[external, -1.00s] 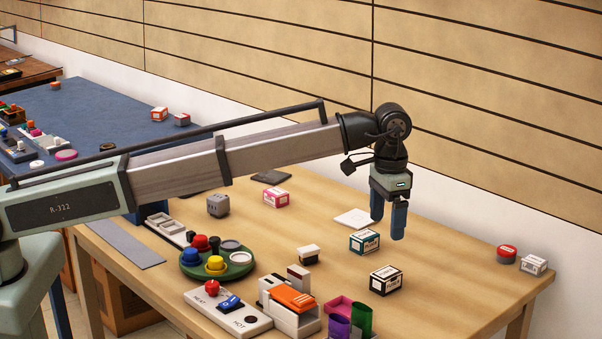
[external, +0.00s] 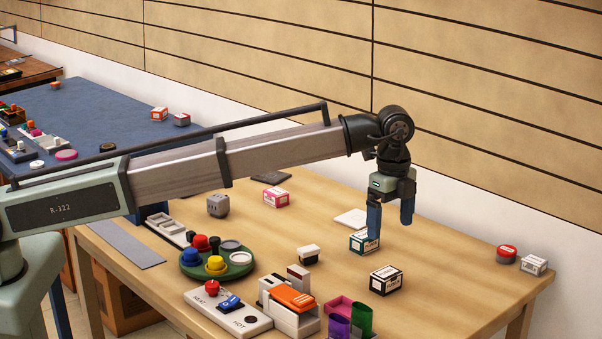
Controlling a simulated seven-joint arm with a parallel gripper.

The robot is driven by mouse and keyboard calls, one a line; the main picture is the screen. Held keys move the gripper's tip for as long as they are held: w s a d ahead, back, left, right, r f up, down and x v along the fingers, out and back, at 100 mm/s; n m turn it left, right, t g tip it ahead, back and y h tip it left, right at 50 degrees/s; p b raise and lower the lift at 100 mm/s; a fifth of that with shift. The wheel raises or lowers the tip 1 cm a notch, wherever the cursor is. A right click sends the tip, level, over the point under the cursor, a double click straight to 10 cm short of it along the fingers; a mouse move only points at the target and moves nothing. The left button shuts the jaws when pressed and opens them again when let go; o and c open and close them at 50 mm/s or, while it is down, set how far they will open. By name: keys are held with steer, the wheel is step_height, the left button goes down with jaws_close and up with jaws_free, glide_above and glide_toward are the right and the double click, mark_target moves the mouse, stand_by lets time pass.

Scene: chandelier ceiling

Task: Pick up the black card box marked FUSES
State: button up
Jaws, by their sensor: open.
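A small black and white card box (external: 386,280) sits on the wooden table at the right of centre; the print on its label is too small to read. My gripper (external: 390,231) points down with its two blue fingers apart and nothing between them. It is above and behind the black box in the picture, not touching it. A teal and white card box (external: 362,244) stands close by, and the left finger partly covers it in this view.
A white square (external: 351,218) lies behind the teal box. Nearer are a purple, green and pink set of cups (external: 341,313), an orange-topped device (external: 291,299) and a green round tray (external: 190,268). A red round item (external: 507,253) and a white box (external: 534,264) stand far right. Table right of the black box is clear.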

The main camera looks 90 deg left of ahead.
mark_target(388, 272)
step_height(388, 272, down, 8)
steer(key=shift+d+f, duration=0.15)
steer(key=shift+f, duration=1.15)
steer(key=shift+d+f, duration=0.15)
steer(key=shift+f, duration=1.15)
steer(key=shift+c, duration=0.3)
steer(key=c, duration=1)
